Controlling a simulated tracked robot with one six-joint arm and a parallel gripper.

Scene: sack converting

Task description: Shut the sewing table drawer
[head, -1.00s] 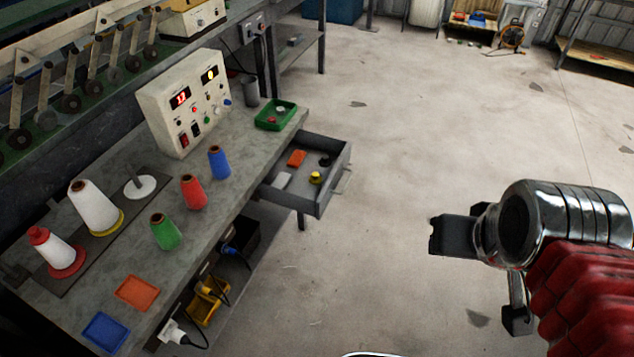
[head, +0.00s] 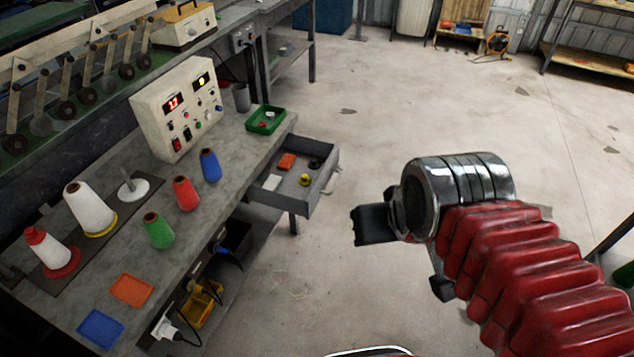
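The grey sewing table (head: 130,252) runs along the left. Its drawer (head: 312,187) stands pulled out from the table's right side, below the green tray. Inside it lie an orange block, a pale block, a yellow item and a dark item. A handle (head: 329,183) shows on the drawer's outer front. My gripper (head: 402,265) is to the right of the drawer and nearer to me, apart from it, over the floor. Two dark finger parts show with a gap between them, and nothing is seen in it. The chrome wrist and red sleeve hide part of the gripper.
On the tabletop are a control box (head: 180,110), a green tray (head: 266,119), thread cones including a red one (head: 186,194), and orange (head: 131,290) and blue (head: 100,328) trays. Cables and a yellow bin (head: 203,303) sit below. The floor between drawer and gripper is clear.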

